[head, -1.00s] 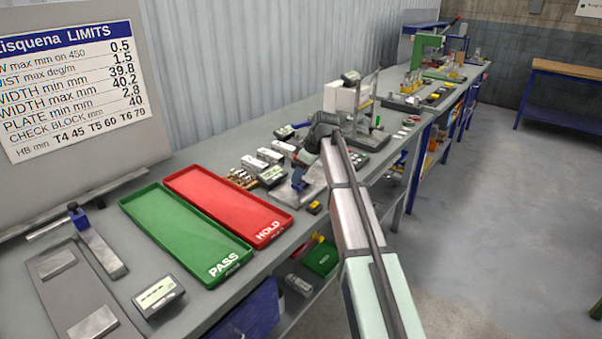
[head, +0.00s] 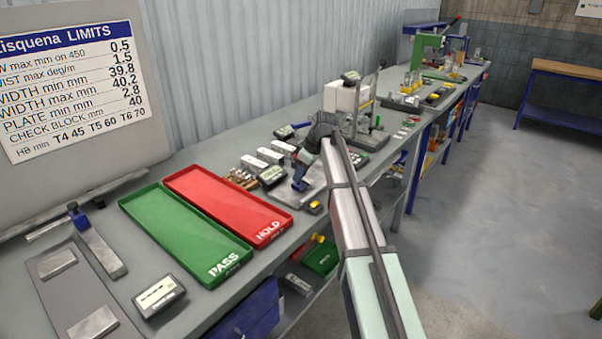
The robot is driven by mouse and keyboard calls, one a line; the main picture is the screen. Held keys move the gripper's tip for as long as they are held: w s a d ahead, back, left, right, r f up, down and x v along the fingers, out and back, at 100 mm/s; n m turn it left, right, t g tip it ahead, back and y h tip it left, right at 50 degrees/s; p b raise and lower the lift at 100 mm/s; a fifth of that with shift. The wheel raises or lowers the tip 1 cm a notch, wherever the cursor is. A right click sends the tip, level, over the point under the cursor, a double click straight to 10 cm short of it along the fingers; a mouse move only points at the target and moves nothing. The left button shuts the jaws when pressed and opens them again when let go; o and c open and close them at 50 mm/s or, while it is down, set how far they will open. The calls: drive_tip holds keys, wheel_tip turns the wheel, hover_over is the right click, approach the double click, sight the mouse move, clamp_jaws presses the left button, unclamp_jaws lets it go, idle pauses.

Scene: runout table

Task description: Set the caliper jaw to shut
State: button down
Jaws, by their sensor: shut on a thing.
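My gripper (head: 306,157) is at the far end of my arm, above the middle of the bench. It is small and partly hidden by my wrist. A blue piece, which looks like the caliper jaw (head: 300,183), is just below it, over a grey plate (head: 315,189). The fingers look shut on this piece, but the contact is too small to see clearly. I cannot see how wide the caliper's gap is.
A red HOLD tray (head: 179,181) and a green PASS tray (head: 135,208) lie left of the gripper. Several pale blocks (head: 269,156) and a display unit (head: 271,176) stand close by it. A white box (head: 341,97) is behind my wrist. The floor at right is clear.

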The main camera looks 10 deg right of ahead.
drive_tip(key=w+d, duration=0.7)
drive_tip(key=shift+w+d, duration=0.2)
drive_tip(key=shift+w, duration=0.05)
drive_tip(key=c, duration=1)
unclamp_jaws()
drive_tip(key=shift+o, duration=0.3)
drive_tip(key=shift+s+r, duration=0.1)
drive_tip(key=v, duration=1.3)
drive_tip(key=shift+r, duration=0.35)
